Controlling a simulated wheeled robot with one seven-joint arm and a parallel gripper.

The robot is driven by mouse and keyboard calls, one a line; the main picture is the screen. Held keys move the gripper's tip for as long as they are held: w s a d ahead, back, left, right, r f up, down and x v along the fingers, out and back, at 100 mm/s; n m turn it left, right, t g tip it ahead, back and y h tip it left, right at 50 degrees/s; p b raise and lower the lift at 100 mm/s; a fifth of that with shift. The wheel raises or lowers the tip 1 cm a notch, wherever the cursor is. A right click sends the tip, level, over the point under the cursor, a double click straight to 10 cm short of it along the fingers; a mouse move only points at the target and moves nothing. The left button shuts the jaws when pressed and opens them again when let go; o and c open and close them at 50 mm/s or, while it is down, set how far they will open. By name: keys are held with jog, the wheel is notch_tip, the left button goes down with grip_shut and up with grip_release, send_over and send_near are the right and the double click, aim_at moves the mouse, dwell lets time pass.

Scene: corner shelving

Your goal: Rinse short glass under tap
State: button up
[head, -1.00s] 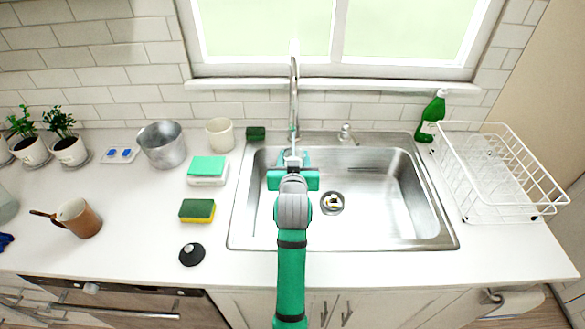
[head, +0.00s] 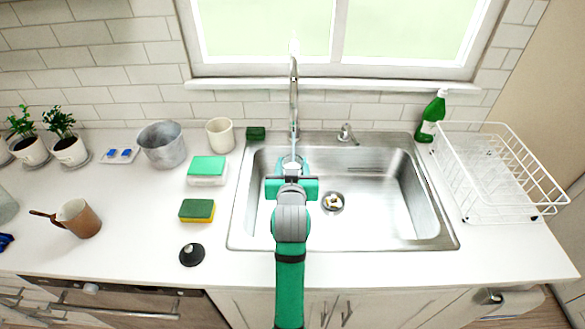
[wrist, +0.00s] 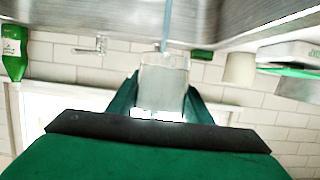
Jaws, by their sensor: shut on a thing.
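The short glass (head: 291,164) is clear and is held over the left part of the sink, under the tap (head: 294,85). A thin pale blue stream (head: 294,125) runs down from the tap to the glass. My gripper (head: 291,174) is shut on the glass. In the wrist view, which looks upside down, the glass (wrist: 163,85) sits between my two green fingers (wrist: 158,98), and the stream (wrist: 166,28) shows beyond its edge toward the sink. Whether water is inside the glass is hard to tell.
The sink (head: 385,205) has a drain (head: 333,203) with something pale in it. A dish rack (head: 495,180) and green bottle (head: 431,118) stand right. Sponges (head: 197,210), a mug (head: 220,135) and a pot (head: 162,145) stand left. The tap handle (head: 346,133) is behind the sink.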

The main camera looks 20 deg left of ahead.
jog(key=shift+s+a+r, duration=0.1)
jog(key=shift+s, duration=1)
jog(key=shift+s+a, duration=0.2)
jog(key=shift+s, duration=0.6)
jog(key=shift+s+a, duration=0.15)
jog(key=shift+s, duration=0.6)
jog(key=s+r, duration=0.4)
jog(key=s, duration=0.1)
jog(key=shift+a, duration=0.35)
jog(key=shift+w, duration=0.1)
dwell(0.3)
